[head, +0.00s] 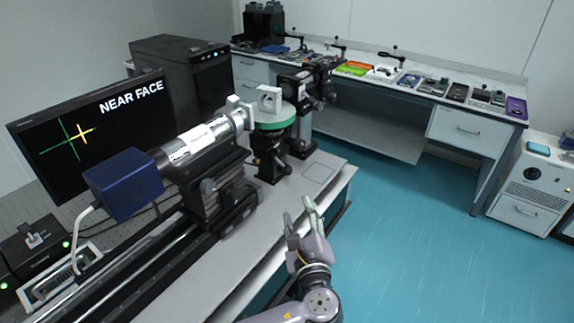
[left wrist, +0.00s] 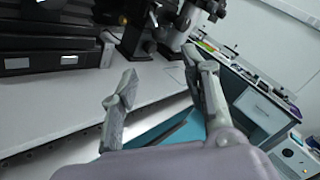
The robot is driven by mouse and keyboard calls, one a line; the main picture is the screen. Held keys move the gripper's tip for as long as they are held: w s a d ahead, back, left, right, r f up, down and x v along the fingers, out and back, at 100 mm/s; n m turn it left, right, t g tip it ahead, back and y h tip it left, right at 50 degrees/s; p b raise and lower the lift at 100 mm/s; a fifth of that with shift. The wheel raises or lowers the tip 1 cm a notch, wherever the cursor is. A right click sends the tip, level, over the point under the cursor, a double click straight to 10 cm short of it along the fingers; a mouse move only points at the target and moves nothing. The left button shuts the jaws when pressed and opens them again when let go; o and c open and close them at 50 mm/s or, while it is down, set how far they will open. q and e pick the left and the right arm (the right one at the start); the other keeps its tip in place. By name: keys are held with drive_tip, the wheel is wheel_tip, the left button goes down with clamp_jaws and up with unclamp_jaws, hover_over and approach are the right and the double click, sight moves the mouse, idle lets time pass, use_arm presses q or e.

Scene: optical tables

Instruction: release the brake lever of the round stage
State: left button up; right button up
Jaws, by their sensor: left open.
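The round stage (head: 273,121) has a green-rimmed top with a pale square-framed optic (head: 269,98) on it. It stands on a black mount at the right end of the optical table. I cannot make out its brake lever for certain; dark knobs sit below the green rim. My left gripper (head: 299,210) is open and empty, over the table's front edge, in front of the stage and apart from it. In the left wrist view its two fingers (left wrist: 160,72) are spread, with the dark mount's lower part (left wrist: 135,40) beyond them. My right gripper is in neither view.
A silver tube with a blue camera (head: 124,185) lies on a rail to the left. A monitor (head: 95,135) reads "NEAR FACE". The bare tabletop (head: 318,172) right of the stage bears a marked square. A tool-covered bench (head: 475,130) stands behind.

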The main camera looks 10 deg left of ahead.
use_arm(q)
drive_tip(key=p, duration=0.1)
approach(289, 173)
drive_tip(key=p+x, duration=0.1)
drive_tip(key=x, duration=0.9)
drive_tip(key=shift+f, duration=0.1)
drive_tip(key=shift+w+a+p, duration=0.2)
drive_tip(key=shift+w+p, duration=0.1)
drive_tip(key=shift+w, duration=0.25)
drive_tip(key=shift+w+f, duration=0.1)
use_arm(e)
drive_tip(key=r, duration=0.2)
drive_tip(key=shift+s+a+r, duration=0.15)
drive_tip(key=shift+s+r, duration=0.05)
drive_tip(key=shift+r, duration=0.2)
use_arm(q)
clamp_jaws()
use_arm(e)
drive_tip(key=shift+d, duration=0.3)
